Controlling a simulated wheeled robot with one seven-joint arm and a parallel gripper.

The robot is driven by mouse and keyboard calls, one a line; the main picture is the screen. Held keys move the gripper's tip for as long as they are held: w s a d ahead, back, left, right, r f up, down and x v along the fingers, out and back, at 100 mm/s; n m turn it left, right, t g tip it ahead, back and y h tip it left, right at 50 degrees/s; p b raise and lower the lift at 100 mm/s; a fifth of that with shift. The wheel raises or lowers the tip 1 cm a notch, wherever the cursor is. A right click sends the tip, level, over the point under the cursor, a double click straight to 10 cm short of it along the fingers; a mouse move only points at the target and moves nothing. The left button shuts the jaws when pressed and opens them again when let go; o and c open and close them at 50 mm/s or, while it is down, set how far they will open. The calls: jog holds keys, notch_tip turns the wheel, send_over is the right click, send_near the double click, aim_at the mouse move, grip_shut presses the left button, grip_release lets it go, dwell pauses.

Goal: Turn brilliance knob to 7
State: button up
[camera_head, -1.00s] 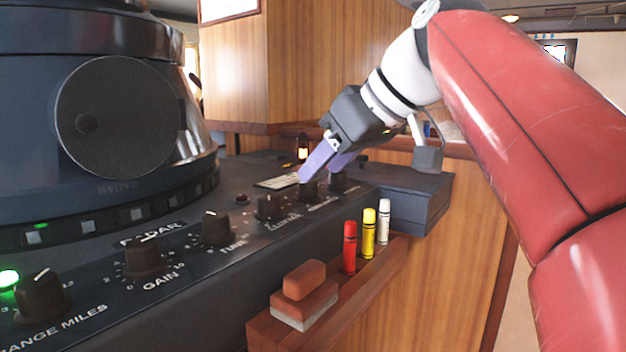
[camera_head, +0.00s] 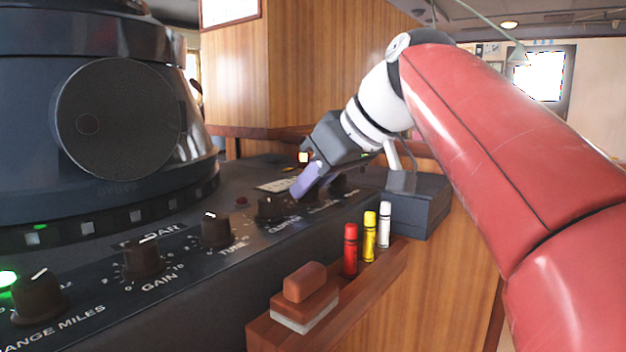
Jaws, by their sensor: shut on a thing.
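A row of black knobs runs along the radar console. My gripper (camera_head: 308,180), with purple fingers, is over the far part of this row and shut on a small dark knob (camera_head: 312,193). This knob is just beyond the clutter knob (camera_head: 270,208). The fingers hide most of the held knob, and its pointer and scale cannot be seen. Its label is too small to read, so I cannot confirm from the lettering that it is the brilliance knob. Another dark knob (camera_head: 338,184) shows partly, just right of the fingers.
Nearer knobs are tune (camera_head: 216,231), gain (camera_head: 143,260) and range miles (camera_head: 39,297). The big radar hood (camera_head: 120,120) stands at left. A wooden ledge (camera_head: 372,292) in front holds a brush (camera_head: 304,295) and red, yellow and white markers (camera_head: 369,237). A dark box (camera_head: 418,205) is at right.

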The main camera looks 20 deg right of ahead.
jog(key=shift+m+h, duration=0.3)
jog(key=m+h, duration=0.1)
jog(key=m+t+h, duration=0.1)
jog(key=m, duration=0.1)
jog(key=m+h, duration=0.1)
jog(key=shift+s+a, duration=0.1)
jog(key=shift+a, duration=0.15)
jog(key=m+h, duration=0.1)
jog(key=m, duration=0.1)
jog(key=m+h+p, duration=0.1)
jog(key=m+h, duration=0.2)
jog(key=shift+a+r+m+p, duration=0.1)
jog(key=shift+a+m+p, duration=0.15)
jog(key=shift+m+p, duration=0.15)
jog(key=m+h, duration=0.1)
jog(key=m+g+h, duration=0.1)
jog(key=m, duration=0.1)
jog(key=m+g+h, duration=0.1)
jog(key=m, duration=0.1)
jog(key=shift+w+a+h+p, duration=0.25)
jog(key=shift+h+p, duration=0.05)
jog(key=shift+h, duration=0.1)
jog(key=shift+w+a+m+g+h, duration=0.1)
jog(key=shift+m+g+h, duration=0.4)
jog(key=shift+m+g, duration=0.5)
jog(key=shift+w+a+m+g+h, duration=0.1)
jog(key=shift+m+g+h, duration=0.45)
jog(key=shift+m, duration=0.85)
jog(key=shift+d+g, duration=0.1)
jog(key=shift+g, duration=0.15)
